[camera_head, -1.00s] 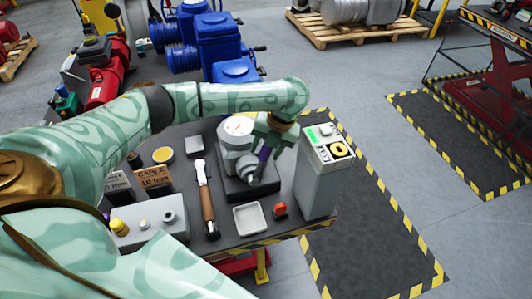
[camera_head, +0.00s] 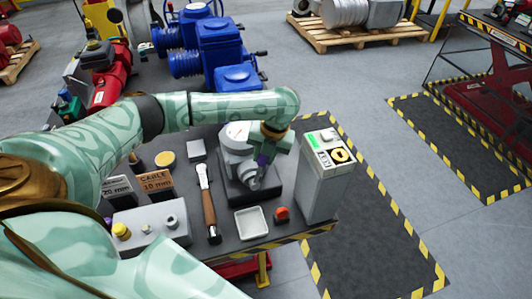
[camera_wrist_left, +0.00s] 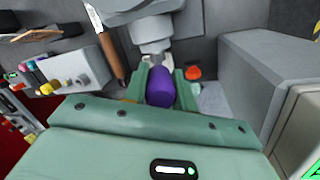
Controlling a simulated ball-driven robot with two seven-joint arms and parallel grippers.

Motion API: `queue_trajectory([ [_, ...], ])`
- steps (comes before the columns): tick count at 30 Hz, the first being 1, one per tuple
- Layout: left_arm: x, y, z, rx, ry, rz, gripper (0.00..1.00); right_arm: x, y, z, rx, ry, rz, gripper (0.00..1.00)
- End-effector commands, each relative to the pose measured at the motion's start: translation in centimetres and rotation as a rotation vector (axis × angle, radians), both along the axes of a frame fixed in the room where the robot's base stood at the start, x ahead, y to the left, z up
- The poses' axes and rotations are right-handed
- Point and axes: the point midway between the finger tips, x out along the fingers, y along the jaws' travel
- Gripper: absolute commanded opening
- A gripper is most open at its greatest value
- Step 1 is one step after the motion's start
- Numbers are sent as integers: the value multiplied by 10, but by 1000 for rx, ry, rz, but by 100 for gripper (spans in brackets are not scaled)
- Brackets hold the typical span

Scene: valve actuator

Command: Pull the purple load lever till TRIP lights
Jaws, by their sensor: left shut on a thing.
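The purple load lever (camera_head: 263,160) is on the grey valve actuator (camera_head: 232,160), which has a round dial and stands on a dark base on the bench. My left gripper (camera_head: 265,156) is shut on the lever and partly hides it in the head view. In the left wrist view the rounded purple grip (camera_wrist_left: 160,86) sits between the two green fingers of the gripper (camera_wrist_left: 162,90). A grey box (camera_head: 322,190) stands right of the actuator, with a lit green panel (camera_head: 312,141) and a yellow and black label on top; its lettering is too small to read. My right gripper is out of view.
A wooden-handled tool (camera_head: 208,206), a white tray (camera_head: 252,222) and an orange-red knob (camera_head: 282,214) lie on the bench in front of and left of the actuator. A grey block with knobs (camera_head: 150,226) and small signs (camera_head: 156,180) stand further left. Blue valves (camera_head: 225,45) stand behind.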

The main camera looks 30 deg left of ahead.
Motion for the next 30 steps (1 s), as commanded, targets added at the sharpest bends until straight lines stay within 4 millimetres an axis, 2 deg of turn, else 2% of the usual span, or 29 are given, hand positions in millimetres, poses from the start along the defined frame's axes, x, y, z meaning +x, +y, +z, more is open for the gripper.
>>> queue_trajectory([
  [3, -7, 6, 6, -48, -54, 3, 0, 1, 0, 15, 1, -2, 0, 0],
  [10, -24, 20, 7, -161, -187, 2, 0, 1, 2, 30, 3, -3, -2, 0],
  [19, -42, 36, 1, -288, -337, 1, 0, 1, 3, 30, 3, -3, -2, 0],
  [30, -51, 44, -2, -359, -419, 1, 0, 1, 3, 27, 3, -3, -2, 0],
])
